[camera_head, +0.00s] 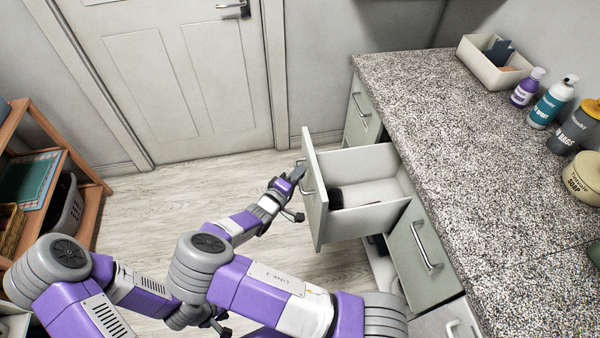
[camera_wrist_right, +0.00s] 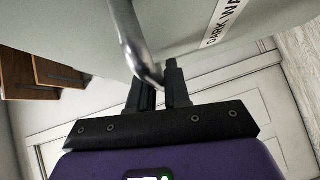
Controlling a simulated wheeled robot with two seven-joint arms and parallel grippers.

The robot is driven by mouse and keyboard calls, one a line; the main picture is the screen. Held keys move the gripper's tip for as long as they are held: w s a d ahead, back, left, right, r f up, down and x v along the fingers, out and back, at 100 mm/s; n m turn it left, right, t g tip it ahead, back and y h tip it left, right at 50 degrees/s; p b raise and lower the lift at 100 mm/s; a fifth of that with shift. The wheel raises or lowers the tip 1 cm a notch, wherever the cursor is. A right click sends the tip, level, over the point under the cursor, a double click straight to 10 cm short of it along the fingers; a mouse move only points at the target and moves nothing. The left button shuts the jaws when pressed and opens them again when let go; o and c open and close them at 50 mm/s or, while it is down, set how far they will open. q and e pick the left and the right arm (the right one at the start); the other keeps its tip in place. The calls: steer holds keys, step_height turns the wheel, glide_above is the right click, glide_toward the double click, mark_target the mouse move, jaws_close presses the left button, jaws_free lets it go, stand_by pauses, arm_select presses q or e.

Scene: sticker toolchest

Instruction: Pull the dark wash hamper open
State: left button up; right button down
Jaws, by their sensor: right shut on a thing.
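The dark wash hamper (camera_head: 370,192) is a pale drawer unit pulled well out from under the counter, its inside showing. Its grey-green front panel (camera_head: 317,215) carries a metal bar handle, and a label partly reading "DARK WA" shows in the right wrist view (camera_wrist_right: 226,20). My right gripper (camera_head: 296,176) is at the front panel, shut on the handle (camera_wrist_right: 135,45), which passes at its fingers in the wrist view. My left gripper (camera_head: 221,325) shows only in part low in the head view, away from the hamper; its fingers are unclear.
A speckled counter (camera_head: 430,110) with several bottles and a bin (camera_head: 494,65) runs along the right. A neighbouring front with a handle (camera_head: 426,250) stands beside the hamper. A wooden shelf (camera_head: 85,200) is at left. Floor before the door (camera_head: 180,80) is clear.

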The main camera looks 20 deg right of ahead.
steer(key=c, duration=1.2)
jaws_free()
steer(key=p+v, duration=0.2)
steer(key=v, duration=0.5)
steer(key=shift+a, duration=0.25)
steer(key=shift+s, duration=0.2)
